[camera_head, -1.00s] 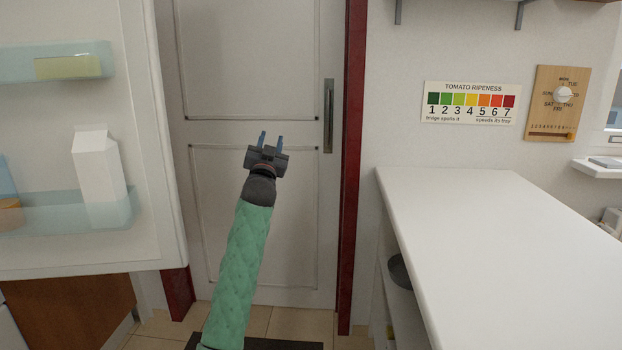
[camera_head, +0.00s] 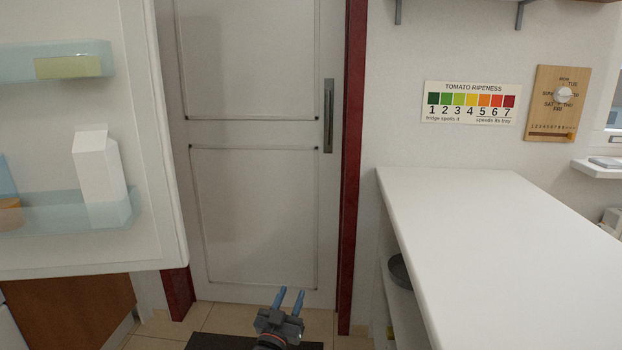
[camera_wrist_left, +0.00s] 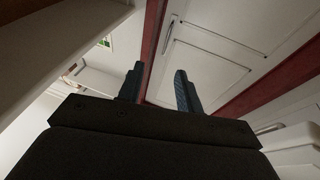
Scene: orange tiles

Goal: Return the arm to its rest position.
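My left gripper (camera_head: 289,298) is low at the bottom of the head view, in front of the white door. Its two blue fingers point up and stand apart with nothing between them. The left wrist view also shows the gripper (camera_wrist_left: 159,88) open and empty, with the door behind it. Most of the left arm is out of the head view below. My right gripper does not show in any view.
An open fridge door (camera_head: 155,130) with shelves and a white carton (camera_head: 99,180) stands at the left. A white counter (camera_head: 490,240) fills the right, with a dark bowl (camera_head: 400,271) on a shelf below. The white door (camera_head: 255,215) is closed between red posts.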

